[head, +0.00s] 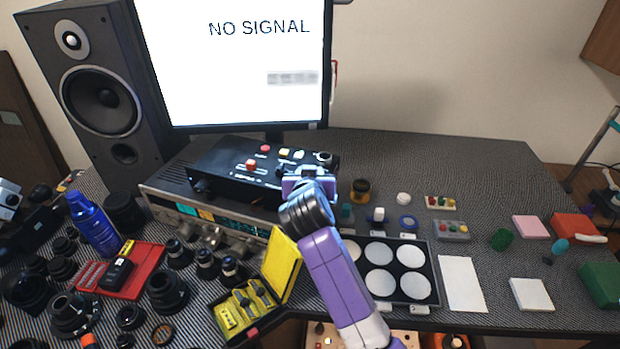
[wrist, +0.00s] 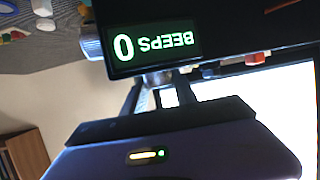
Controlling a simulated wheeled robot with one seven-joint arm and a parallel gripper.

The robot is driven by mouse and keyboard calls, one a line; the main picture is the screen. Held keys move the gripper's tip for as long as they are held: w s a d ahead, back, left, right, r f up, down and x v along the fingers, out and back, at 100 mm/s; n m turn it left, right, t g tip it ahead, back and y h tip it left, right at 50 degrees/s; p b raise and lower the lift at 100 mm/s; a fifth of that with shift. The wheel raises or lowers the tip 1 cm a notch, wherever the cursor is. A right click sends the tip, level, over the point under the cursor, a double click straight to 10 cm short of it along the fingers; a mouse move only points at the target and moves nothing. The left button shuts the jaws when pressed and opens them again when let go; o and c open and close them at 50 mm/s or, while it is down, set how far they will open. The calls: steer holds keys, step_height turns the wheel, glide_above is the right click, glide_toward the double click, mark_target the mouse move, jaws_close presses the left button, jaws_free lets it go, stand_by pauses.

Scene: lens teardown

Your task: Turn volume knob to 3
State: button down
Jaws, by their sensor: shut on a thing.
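The black control box (head: 225,165) sits on top of a grey instrument in the head view. In the wrist view its dark front face (wrist: 230,20) is upside down, with a lit display (wrist: 152,44) that reads BEEPS and 0. My purple gripper (head: 308,178) is at the right end of the box front. In the wrist view my gripper's fingers (wrist: 160,95) reach the box just beside the display and are shut on a knob (wrist: 157,78). The knob is mostly hidden by the fingers, and its pointer cannot be seen. In the head view my gripper covers it.
The grey instrument (head: 155,203) carries several knobs. A monitor (head: 235,75) showing NO SIGNAL stands behind the box. A yellow case (head: 282,262) and a black tray of white discs (head: 421,262) lie near my arm. Lenses crowd the left side.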

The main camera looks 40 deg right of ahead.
steer(key=m+g+h+b, duration=0.1)
steer(key=m+g+b, duration=0.1)
steer(key=m+g+h+b, duration=0.1)
steer(key=m+g+b, duration=0.1)
steer(key=b, duration=0.1)
steer(key=m+g+h+b, duration=0.1)
steer(key=m+g+b, duration=0.1)
steer(key=shift+w+f+g+b, duration=0.1)
steer(key=shift+f+g+b, duration=0.15)
steer(key=shift+g+b, duration=0.05)
steer(key=m+g+b, duration=0.5)
steer(key=shift+r, duration=0.1)
steer(key=shift+m+g+b, duration=0.7)
steer(key=shift+g, duration=0.3)
steer(key=shift+r, duration=0.1)
steer(key=c, duration=1)
jaws_free()
steer(key=shift+o, duration=0.2)
steer(key=shift+v, duration=3.85)
